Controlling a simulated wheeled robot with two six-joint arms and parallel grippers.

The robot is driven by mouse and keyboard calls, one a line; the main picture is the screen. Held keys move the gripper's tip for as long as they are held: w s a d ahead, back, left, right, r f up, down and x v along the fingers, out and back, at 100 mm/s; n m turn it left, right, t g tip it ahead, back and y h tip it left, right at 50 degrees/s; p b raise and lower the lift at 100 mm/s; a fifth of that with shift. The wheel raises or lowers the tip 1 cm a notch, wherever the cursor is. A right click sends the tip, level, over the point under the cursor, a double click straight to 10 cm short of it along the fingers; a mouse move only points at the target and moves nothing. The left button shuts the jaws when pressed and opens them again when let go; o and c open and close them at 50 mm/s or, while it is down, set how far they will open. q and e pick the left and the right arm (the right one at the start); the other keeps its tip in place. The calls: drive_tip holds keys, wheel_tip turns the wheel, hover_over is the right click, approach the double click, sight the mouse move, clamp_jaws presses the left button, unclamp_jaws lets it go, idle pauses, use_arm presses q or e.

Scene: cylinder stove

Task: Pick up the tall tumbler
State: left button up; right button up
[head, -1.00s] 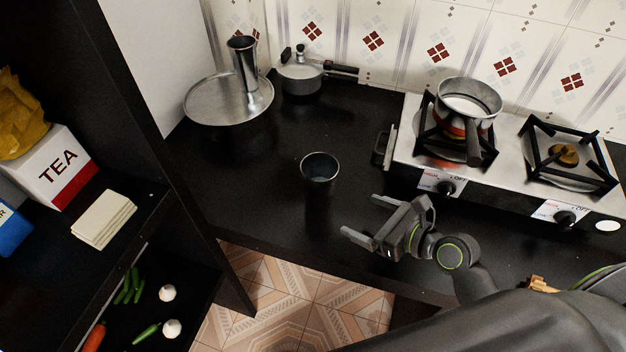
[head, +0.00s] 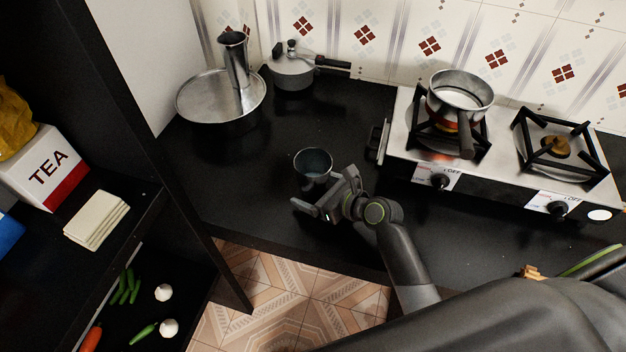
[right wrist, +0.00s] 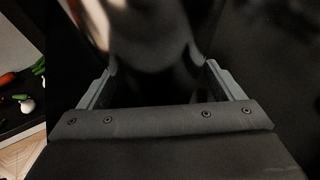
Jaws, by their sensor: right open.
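A steel tumbler (head: 313,160) stands upright on the black counter, its open mouth facing up. My right gripper (head: 324,192) is at its near side with the jaws open. In the right wrist view the two fingers (right wrist: 160,82) are spread apart, and a blurred, shiny dark surface (right wrist: 150,45), seemingly the tumbler wall, fills the space ahead of and between them. I cannot tell whether a finger touches it. The lower part of the tumbler is partly hidden by the gripper in the head view. My left gripper is not in view.
A tall narrow-necked metal vessel (head: 235,65) stands at the round pan (head: 190,112) at back left. A lidded cooker (head: 291,72) is beside it. A stove (head: 395,150) with a saucepan (head: 461,85) is at right. A dark shelf unit stands left. The counter left of the tumbler is clear.

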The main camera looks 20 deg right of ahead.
sight(301, 158)
drive_tip(key=shift+w+a+f, duration=0.15)
drive_tip(key=shift+w+a, duration=0.05)
drive_tip(key=shift+w, duration=0.1)
drive_tip(key=c, duration=1.3)
drive_tip(key=shift+o, duration=0.2)
drive_tip(key=shift+r, duration=0.2)
wheel_tip(301, 158, up, 10)
drive_tip(key=shift+f+p, duration=0.1)
drive_tip(key=shift+p, duration=0.9)
